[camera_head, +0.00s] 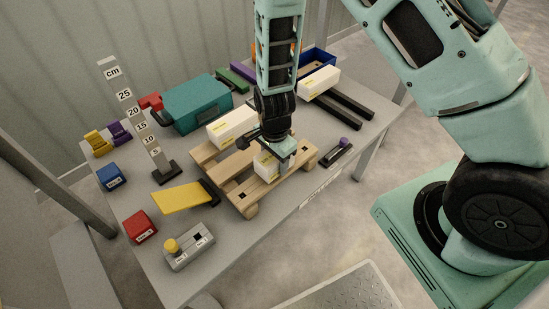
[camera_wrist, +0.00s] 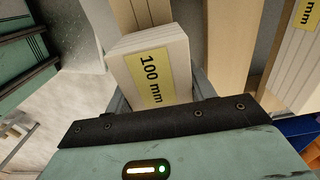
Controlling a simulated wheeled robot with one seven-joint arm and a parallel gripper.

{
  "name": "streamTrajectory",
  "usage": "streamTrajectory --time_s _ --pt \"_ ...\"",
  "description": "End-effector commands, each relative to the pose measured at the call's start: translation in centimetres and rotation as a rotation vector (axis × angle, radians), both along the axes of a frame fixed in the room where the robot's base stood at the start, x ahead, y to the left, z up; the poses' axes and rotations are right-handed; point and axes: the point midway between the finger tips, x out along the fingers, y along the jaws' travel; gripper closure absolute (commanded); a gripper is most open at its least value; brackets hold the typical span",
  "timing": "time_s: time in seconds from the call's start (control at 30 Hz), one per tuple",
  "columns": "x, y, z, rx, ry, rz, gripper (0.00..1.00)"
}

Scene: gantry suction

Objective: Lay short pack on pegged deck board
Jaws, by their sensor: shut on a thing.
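The short pack (camera_head: 264,163), white with a yellow label, is in my gripper (camera_head: 281,160) over the near side of the wooden pallet (camera_head: 238,165). In the wrist view the pack (camera_wrist: 150,65) reads "100 mm" and stands between the fingers, partly hidden by the gripper body. My gripper is shut on it. Below it is the near deck board (camera_head: 258,192), with a dark square mark near its left end. I cannot tell whether the pack touches the board. The pegs are not clear to see.
A longer white pack (camera_head: 231,127) lies on the pallet's far side. Another white pack (camera_head: 320,82) sits by black forks (camera_head: 345,104). A cm scale post (camera_head: 137,120), teal case (camera_head: 196,103), yellow ramp (camera_head: 182,197) and button box (camera_head: 190,252) stand around the pallet.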

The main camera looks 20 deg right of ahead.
Motion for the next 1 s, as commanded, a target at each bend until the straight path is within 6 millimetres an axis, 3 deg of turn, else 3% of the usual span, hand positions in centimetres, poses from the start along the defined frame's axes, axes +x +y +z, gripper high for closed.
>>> streamTrajectory --time_s 0.33,0.37,0.43,0.77,1.0 --pt "0.0 0.0 -0.9 0.000 -0.001 0.000 0.75" --pt "0.0 0.0 -0.8 0.000 -0.001 0.000 0.37" --pt "0.0 0.0 -0.8 0.000 -0.001 0.000 0.20" --pt "0.0 0.0 -0.5 0.000 -0.001 0.000 0.20" --pt "0.1 0.1 3.2 0.001 -0.005 0.002 0.20"
